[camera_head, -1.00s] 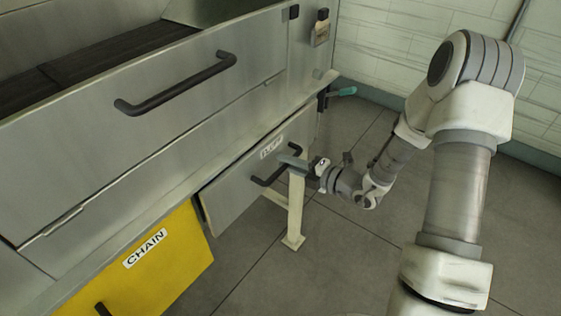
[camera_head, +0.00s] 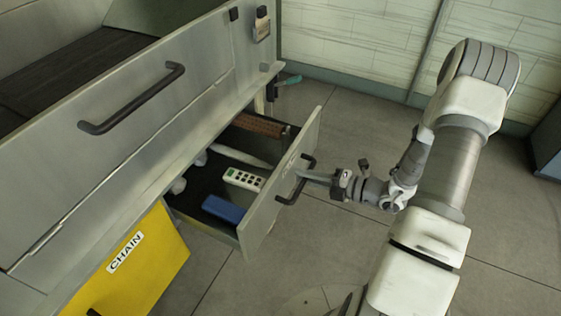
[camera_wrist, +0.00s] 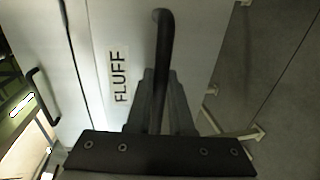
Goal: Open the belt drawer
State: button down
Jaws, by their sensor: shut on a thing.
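A grey drawer (camera_head: 277,195) on the right of the lower cabinet stands pulled out, its inside showing from above. Its label (camera_wrist: 119,76) reads FLUFF in the wrist view; I see no label reading BELT. My gripper (camera_head: 306,178) is shut on the drawer's black bar handle (camera_head: 284,201). In the wrist view the fingers of my gripper (camera_wrist: 160,98) lie on both sides of the handle (camera_wrist: 164,38). Inside the drawer are a blue block (camera_head: 223,209), a white box with dark and green marks (camera_head: 243,179) and a brown patterned piece (camera_head: 259,125).
A yellow drawer (camera_head: 150,262) labelled CHAIN is on the left of the grey one. Above is a metal drawer front with a long black handle (camera_head: 133,101). Open tiled floor (camera_head: 340,240) lies in front. A dark blue object (camera_head: 548,150) stands at the far right.

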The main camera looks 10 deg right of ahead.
jog(key=f+p+v, duration=0.1)
jog(key=f+v, duration=0.2)
jog(key=v, duration=1)
jog(key=shift+s+d+p, duration=0.4)
jog(key=shift+d, duration=0.15)
jog(key=shift+r, duration=0.1)
jog(key=c, duration=0.8)
grip_release()
jog(key=v, duration=1.7)
jog(key=shift+d, duration=0.2)
jog(key=shift+s, duration=0.1)
